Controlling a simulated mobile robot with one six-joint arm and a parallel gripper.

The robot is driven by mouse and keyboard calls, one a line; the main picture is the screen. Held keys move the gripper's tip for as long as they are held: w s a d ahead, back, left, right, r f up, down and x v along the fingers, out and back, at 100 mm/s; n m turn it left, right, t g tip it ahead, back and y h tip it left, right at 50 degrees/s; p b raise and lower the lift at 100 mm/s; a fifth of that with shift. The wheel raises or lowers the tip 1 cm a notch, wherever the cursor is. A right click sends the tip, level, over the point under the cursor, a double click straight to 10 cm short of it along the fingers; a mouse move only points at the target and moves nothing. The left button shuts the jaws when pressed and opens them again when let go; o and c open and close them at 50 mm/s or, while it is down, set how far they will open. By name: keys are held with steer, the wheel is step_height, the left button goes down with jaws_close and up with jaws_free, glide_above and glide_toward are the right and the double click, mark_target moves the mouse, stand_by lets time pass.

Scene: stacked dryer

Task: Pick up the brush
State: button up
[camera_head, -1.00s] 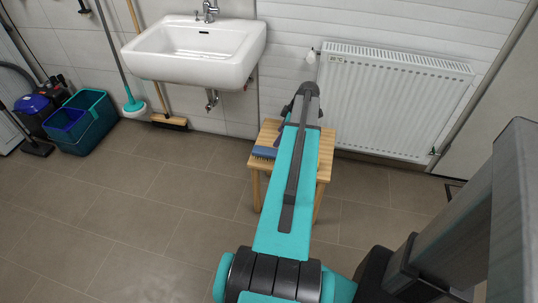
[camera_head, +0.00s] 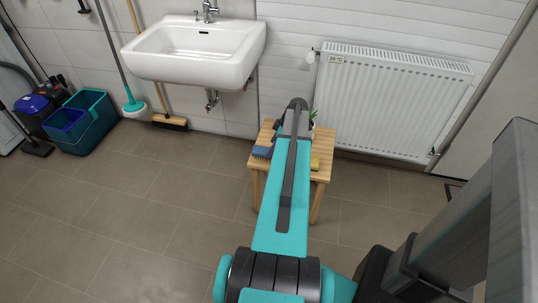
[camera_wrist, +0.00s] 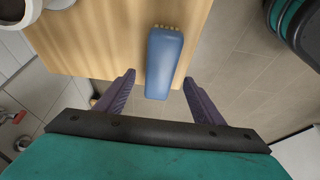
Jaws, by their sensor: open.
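The blue brush (camera_head: 262,152) lies on the left edge of a small wooden stool (camera_head: 320,175) in the head view, partly hidden by my arm. In the wrist view the brush (camera_wrist: 164,65) has a rounded blue body with tan bristles at its far end, and its near end overhangs the edge of the stool top (camera_wrist: 95,40). My gripper (camera_wrist: 158,79) is open, with one purple finger on each side of the brush's near end. A gap shows on both sides, so it holds nothing. My arm hides the gripper in the head view.
A yellow block (camera_head: 315,163) and a plant (camera_head: 313,116) are on the stool. A radiator (camera_head: 395,100) stands behind it, and a sink (camera_head: 195,52) hangs at left. A broom (camera_head: 169,122) and teal bucket (camera_head: 85,122) stand along the wall.

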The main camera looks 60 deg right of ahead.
steer(key=shift+f, duration=0.1)
steer(key=shift+x, duration=2.5)
steer(key=c, duration=1.3)
steer(key=shift+r, duration=0.9)
step_height(320, 180, up, 2)
steer(key=shift+r, duration=0.1)
steer(key=s+a, duration=0.2)
steer(key=s, duration=0.5)
steer(key=s+a+r+b, duration=0.1)
steer(key=s+a, duration=0.1)
steer(key=s, duration=0.6)
steer(key=shift+a, duration=0.35)
